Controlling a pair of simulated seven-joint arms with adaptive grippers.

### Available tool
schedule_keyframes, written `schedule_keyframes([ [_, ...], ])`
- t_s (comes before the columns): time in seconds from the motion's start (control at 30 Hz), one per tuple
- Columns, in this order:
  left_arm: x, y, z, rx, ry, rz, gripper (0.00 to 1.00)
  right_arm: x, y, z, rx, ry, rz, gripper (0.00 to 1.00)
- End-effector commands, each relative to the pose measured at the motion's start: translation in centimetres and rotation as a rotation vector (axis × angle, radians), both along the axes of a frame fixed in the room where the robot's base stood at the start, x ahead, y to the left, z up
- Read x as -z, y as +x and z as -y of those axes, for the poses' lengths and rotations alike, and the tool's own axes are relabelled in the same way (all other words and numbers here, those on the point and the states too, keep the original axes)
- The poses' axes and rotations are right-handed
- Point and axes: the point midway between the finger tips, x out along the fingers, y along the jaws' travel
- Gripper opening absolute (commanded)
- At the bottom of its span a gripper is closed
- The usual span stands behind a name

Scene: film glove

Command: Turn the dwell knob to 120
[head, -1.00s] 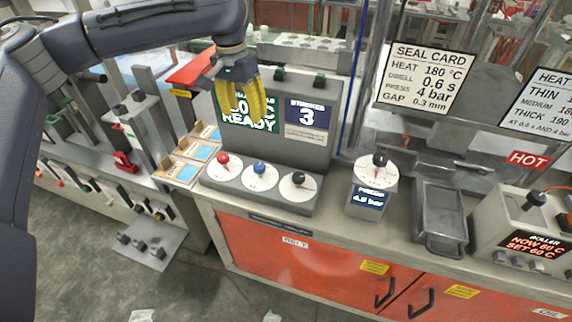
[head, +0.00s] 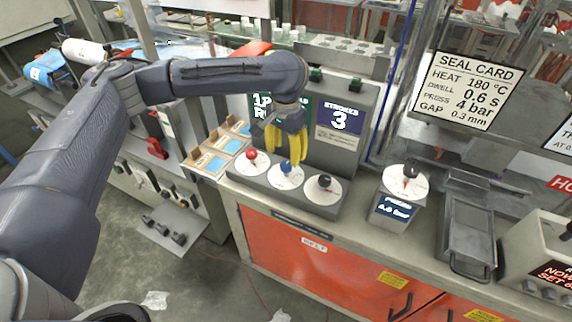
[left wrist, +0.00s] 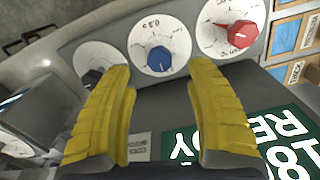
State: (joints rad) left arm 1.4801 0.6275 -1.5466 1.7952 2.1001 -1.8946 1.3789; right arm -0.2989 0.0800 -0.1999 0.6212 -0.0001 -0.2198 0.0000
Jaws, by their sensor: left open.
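A grey control panel carries three round white dials with a red knob (head: 252,155), a blue knob (head: 285,167) and a black knob (head: 324,181). No dwell label is readable on them; their small print is blurred. My left gripper (head: 286,160), with yellow fingers, is open and points down over the blue knob. In the left wrist view the blue knob (left wrist: 160,60) shows beyond and between the open fingertips (left wrist: 160,72), with no clear contact. The red knob (left wrist: 238,35) and the black knob (left wrist: 92,78) flank it. My right gripper is out of view.
A green screen (left wrist: 270,140) is partly hidden behind my gripper; beside it a screen (head: 340,117) reads strokes 3. A pressure box (head: 393,207) with a black knob (head: 410,172) stands to the right. The seal card (head: 468,90) lists dwell 0.6 s. A metal tray (head: 470,230) lies further right.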

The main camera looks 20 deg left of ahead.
Motion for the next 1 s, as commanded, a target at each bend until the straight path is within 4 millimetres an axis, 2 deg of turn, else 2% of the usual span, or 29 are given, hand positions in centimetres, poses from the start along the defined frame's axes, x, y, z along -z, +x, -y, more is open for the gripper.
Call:
schedule_keyframes([
  [0.03, 0.9, -0.1, 0.1, 0.0, -0.002, -0.004, 0.55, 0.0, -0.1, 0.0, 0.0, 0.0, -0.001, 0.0],
  [0.2, 3.2, -0.1, 0.0, 0.0, -0.001, -0.003, 0.55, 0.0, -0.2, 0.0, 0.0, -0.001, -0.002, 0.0],
  [0.4, 4.8, 0.0, 0.1, -0.001, -0.001, -0.002, 0.55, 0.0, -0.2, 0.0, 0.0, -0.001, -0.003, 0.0],
  [0.6, 5.5, 0.0, 0.0, 0.0, 0.0, 0.0, 0.55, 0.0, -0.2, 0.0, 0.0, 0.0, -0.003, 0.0],
  [0.93, 5.6, 0.0, 0.0, 0.0, 0.0, 0.001, 0.55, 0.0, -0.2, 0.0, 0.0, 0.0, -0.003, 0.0],
  [1.0, 5.6, 0.0, 0.0, 0.0, 0.0, 0.0, 0.47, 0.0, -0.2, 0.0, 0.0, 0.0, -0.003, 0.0],
])
